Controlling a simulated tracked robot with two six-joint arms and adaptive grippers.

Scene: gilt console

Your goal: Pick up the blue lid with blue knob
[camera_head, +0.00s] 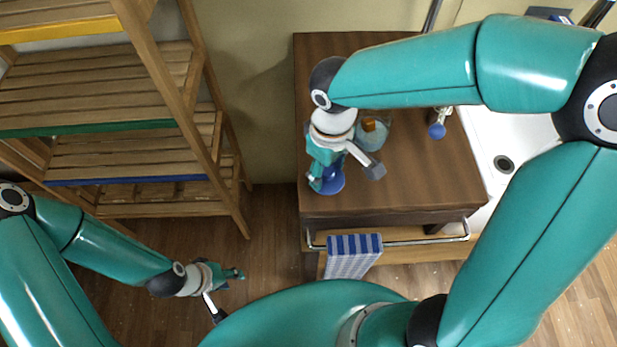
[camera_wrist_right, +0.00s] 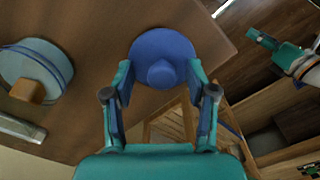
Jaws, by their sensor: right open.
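The blue lid with its blue knob (camera_head: 333,184) lies on the brown wooden top near its front left edge, partly hidden by my right gripper in the head view. In the right wrist view the lid (camera_wrist_right: 178,44) is whole, with its round knob towards the camera. My right gripper (camera_head: 344,174) is open above the lid. In the right wrist view its fingers (camera_wrist_right: 160,76) stand on either side of the lid's near part, with the knob between the tips; contact cannot be told. My left gripper (camera_head: 232,292) is open and empty, low over the floor at left.
A light blue round container with a wooden knob (camera_head: 372,134) stands just behind my right gripper. A blue ball-ended fitting (camera_head: 437,130) is by the white basin (camera_head: 490,135). A striped towel (camera_head: 353,256) hangs in front. Slatted shelves (camera_head: 105,95) stand left.

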